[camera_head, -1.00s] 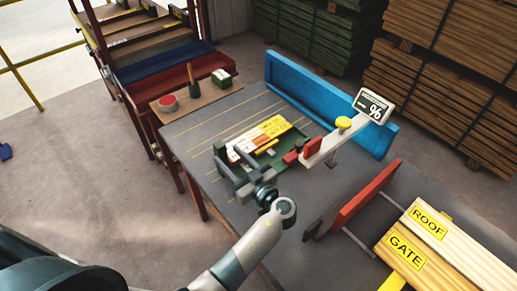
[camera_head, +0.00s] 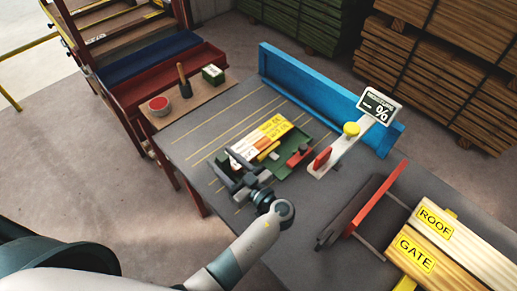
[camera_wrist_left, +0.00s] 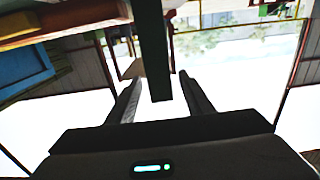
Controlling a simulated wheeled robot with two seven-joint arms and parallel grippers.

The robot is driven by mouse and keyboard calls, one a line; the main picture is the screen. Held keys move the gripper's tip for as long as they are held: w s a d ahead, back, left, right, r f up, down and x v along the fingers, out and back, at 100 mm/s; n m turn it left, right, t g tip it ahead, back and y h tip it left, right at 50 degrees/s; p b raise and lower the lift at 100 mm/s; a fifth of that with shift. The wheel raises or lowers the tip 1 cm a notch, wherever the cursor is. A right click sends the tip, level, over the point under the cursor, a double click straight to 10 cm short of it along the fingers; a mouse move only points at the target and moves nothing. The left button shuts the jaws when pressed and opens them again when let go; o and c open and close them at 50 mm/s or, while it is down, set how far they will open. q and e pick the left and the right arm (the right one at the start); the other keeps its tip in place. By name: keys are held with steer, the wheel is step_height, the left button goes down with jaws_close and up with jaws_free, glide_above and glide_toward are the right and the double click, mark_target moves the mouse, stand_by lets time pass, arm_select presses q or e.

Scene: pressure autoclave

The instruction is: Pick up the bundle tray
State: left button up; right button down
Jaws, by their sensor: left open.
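The bundle tray (camera_head: 294,161) is a dark green tray on the grey workbench, with a red grip at its right end. A bundle of white, orange and yellow labelled pieces (camera_head: 262,140) lies in it. My left gripper (camera_head: 240,172) is at the tray's near left end and partly covers it. In the left wrist view its two fingers (camera_wrist_left: 160,92) stand apart, with a dark green bar (camera_wrist_left: 154,50) between them. The bar appears to be part of the tray; I cannot tell whether the fingers touch it. My right gripper is not in view.
A white meter arm with a yellow knob (camera_head: 351,129) and % display (camera_head: 379,106) stands just right of the tray. A blue rail (camera_head: 325,100) runs behind. ROOF and GATE boards (camera_head: 421,251) lie right.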

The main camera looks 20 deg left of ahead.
arm_select(q)
steer(key=shift+s+d+r, duration=0.1)
steer(key=shift+s+d, duration=0.05)
jaws_close()
steer(key=shift+r, duration=0.1)
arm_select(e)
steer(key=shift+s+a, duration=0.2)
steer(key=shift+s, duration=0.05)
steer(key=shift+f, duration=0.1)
